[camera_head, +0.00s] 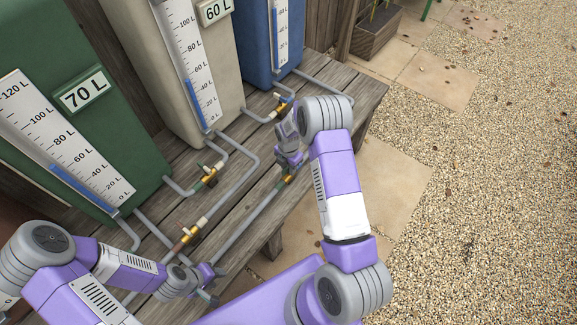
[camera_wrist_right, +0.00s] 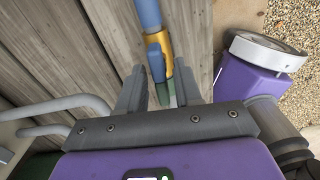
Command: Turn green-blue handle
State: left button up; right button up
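In the right wrist view, a brass valve (camera_wrist_right: 167,46) sits on a pipe with a blue section (camera_wrist_right: 148,14) above it. A slim grey-blue to dark green handle (camera_wrist_right: 156,66) lies along it, its lower end between my right gripper's fingers. That gripper (camera_wrist_right: 159,92) is open, with a finger on each side and gaps visible; contact is unclear. In the head view, my right gripper (camera_head: 287,160) is over the valve (camera_head: 288,179) on the front pipe and partly covers it. My left gripper (camera_head: 207,278) is low over the lower-left pipes; its opening is too small to judge.
A green tank (camera_head: 130,150), beige tank (camera_head: 150,60) and blue tank (camera_head: 255,45) stand on a wooden bench (camera_head: 330,72). Other brass valves (camera_head: 208,177) and grey pipes (camera_head: 240,165) lie close by. Paving and gravel (camera_head: 480,200) are open at right.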

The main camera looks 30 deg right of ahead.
grip_shut()
jog(key=shift+m, duration=0.5)
pick_arm(q)
jog(key=shift+f, duration=0.25)
pick_arm(e)
jog(key=m, duration=0.3)
pick_arm(q)
jog(key=shift+f+b, duration=0.15)
jog(key=shift+b, duration=0.25)
pick_arm(e)
jog(key=m, duration=0.4)
pick_arm(q)
jog(key=shift+f, duration=0.1)
pick_arm(e)
jog(key=m, duration=0.5)
jog(key=shift+m, duration=1.9)
